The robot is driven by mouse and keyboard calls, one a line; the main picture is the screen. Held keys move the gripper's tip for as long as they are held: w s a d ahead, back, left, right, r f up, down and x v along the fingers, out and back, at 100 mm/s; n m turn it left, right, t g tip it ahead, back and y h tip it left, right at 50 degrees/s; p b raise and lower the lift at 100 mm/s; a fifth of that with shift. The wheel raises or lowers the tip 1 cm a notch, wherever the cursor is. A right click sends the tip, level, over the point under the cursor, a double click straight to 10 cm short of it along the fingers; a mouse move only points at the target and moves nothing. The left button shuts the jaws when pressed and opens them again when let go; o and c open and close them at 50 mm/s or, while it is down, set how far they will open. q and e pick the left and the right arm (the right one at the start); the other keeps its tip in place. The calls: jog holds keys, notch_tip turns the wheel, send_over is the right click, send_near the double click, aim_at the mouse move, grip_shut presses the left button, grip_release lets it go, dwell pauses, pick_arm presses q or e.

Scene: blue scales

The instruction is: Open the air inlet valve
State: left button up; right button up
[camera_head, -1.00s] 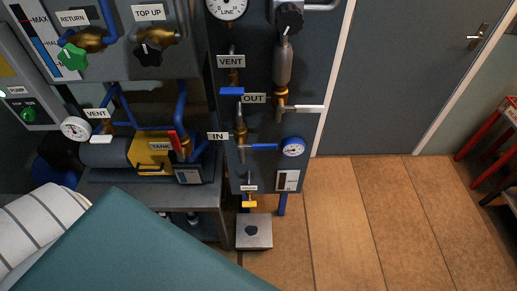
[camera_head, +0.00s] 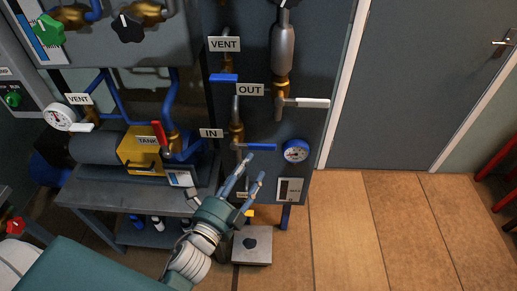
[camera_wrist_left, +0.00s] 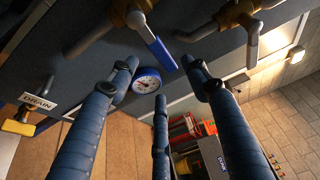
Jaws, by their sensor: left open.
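The valve labelled IN has a brass body (camera_head: 237,131) and a blue lever handle (camera_head: 258,147) pointing right, roughly level, toward a round gauge (camera_head: 295,151). In the left wrist view the blue handle (camera_wrist_left: 160,54) shows beyond the fingers, near the gauge (camera_wrist_left: 147,81). My left gripper (camera_head: 255,166) is open and empty, its fingers spread and reaching up just below the blue handle. The fingers seem apart from the handle; the exact gap is hard to tell. My right gripper is not in view.
The OUT valve's pale lever (camera_head: 305,102) and the VENT valve's blue handle (camera_head: 223,78) are above. A DRAIN label (camera_wrist_left: 37,102) and yellow handle (camera_wrist_left: 18,127) are lower down.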

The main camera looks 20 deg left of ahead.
aim_at(261, 150)
pick_arm(q)
jog(key=w, duration=0.3)
jog(key=w+p, duration=0.1)
jog(key=w, duration=0.2)
jog(key=w+d, duration=0.1)
jog(key=w, duration=0.2)
jog(key=shift+w+p, duration=0.15)
jog(key=shift+p, duration=0.15)
jog(key=shift+c, duration=0.5)
grip_shut()
